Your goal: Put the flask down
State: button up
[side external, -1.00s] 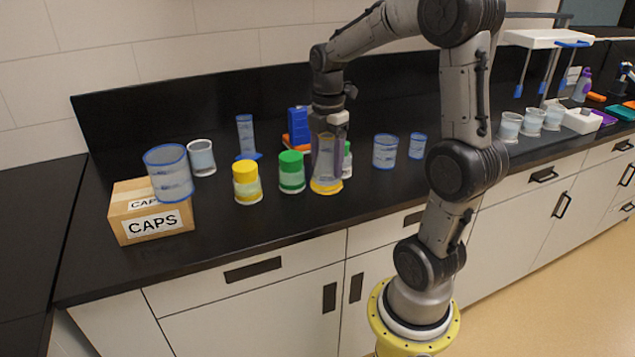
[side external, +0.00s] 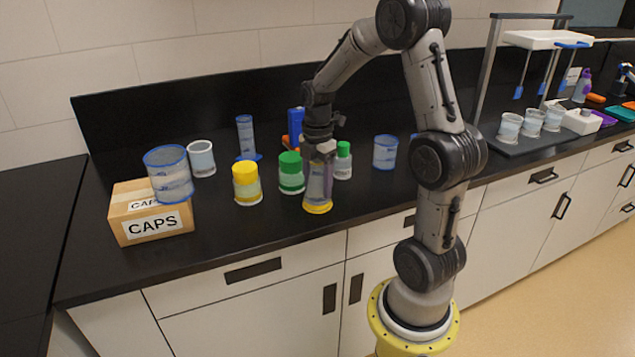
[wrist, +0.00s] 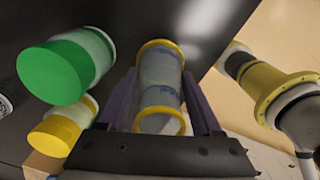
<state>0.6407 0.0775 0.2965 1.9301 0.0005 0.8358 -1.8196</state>
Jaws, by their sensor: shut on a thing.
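In the wrist view, the flask (wrist: 160,78) lies between the two purple-grey fingers of my gripper (wrist: 161,102), with yellow rings at both ends. I cannot tell whether its base touches the counter or hangs just above it.
A green-capped jar (side external: 291,172) stands close left of the flask, with a yellow-capped jar (side external: 247,182) further left. A small green-capped bottle (side external: 342,160) is behind right. A CAPS box (side external: 152,228) sits at left. Bare counter lies right and in front.

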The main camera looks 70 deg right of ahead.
jog(key=shift+f, duration=0.15)
jog(key=o, duration=1.3)
jog(key=shift+o, duration=0.2)
notch_tip(320, 180, up, 12)
jog(key=s+a+m+t, duration=0.2)
jog(key=s+a+m, duration=0.3)
jog(key=a, duration=0.5)
jog(key=s+a+m+t, duration=0.3)
jog(key=s+a+m, duration=0.3)
jog(key=a+m, duration=0.2)
jog(key=shift+a+m+t, duration=0.3)
jog(key=shift+a, duration=0.95)
jog(key=shift+s, duration=0.1)
